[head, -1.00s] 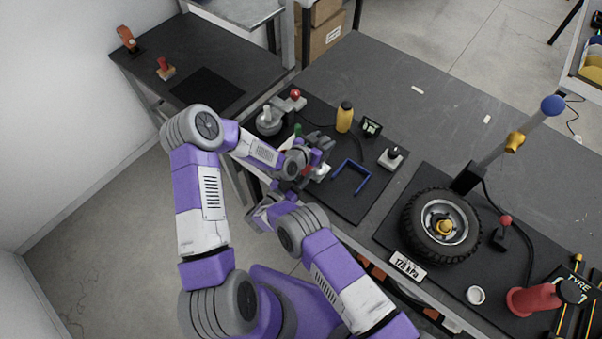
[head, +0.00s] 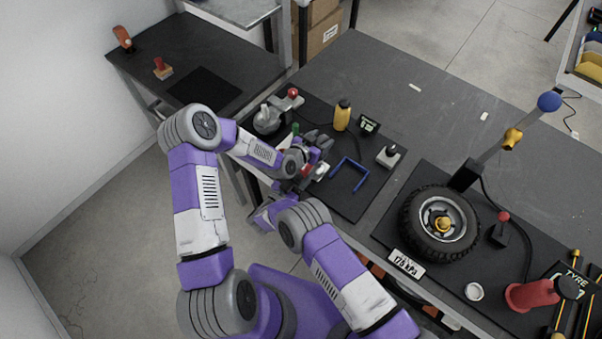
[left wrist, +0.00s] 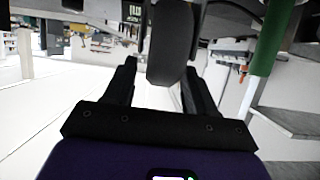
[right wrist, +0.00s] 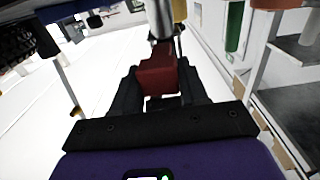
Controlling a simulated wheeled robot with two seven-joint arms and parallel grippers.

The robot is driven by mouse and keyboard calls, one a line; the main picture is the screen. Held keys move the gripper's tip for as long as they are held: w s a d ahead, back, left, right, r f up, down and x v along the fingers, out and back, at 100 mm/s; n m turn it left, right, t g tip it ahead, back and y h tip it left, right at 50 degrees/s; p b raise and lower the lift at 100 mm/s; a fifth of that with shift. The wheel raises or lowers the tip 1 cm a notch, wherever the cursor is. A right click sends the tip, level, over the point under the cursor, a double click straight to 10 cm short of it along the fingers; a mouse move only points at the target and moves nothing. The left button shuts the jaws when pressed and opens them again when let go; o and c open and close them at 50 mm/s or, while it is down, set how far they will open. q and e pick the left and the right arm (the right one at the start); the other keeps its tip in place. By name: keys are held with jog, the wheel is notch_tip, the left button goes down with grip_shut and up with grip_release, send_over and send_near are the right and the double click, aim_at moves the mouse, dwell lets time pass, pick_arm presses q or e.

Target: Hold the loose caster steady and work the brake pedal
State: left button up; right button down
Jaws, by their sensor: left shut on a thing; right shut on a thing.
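In the left wrist view, the dark caster wheel (left wrist: 171,50) sits between the two fingers of my left gripper (left wrist: 160,80), which is shut on it. In the right wrist view, the red brake pedal (right wrist: 158,76) is between the fingers of my right gripper (right wrist: 158,82), which is shut on it. A grey metal stem (right wrist: 160,20) rises behind the pedal. In the head view, my left gripper (head: 308,160) is at the near edge of the dark mat, with my right gripper close below it. The caster is largely hidden there by my arms.
On the mat stand a yellow bottle (head: 342,116), a small display (head: 369,124), a blue U-shaped frame (head: 349,174) and a switch box (head: 388,157). A tyre (head: 409,228) and a red cylinder (head: 532,294) are to the right. The bench's back middle is mostly clear.

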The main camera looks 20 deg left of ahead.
jog(key=shift+d+f, duration=0.1)
jog(key=shift+d, duration=0.6)
jog(key=c, duration=0.7)
grip_release()
jog(key=shift+a, duration=0.2)
jog(key=shift+s+a, duration=0.1)
jog(key=shift+s, duration=0.05)
jog(key=v, duration=1.1)
jog(key=shift+s, duration=0.35)
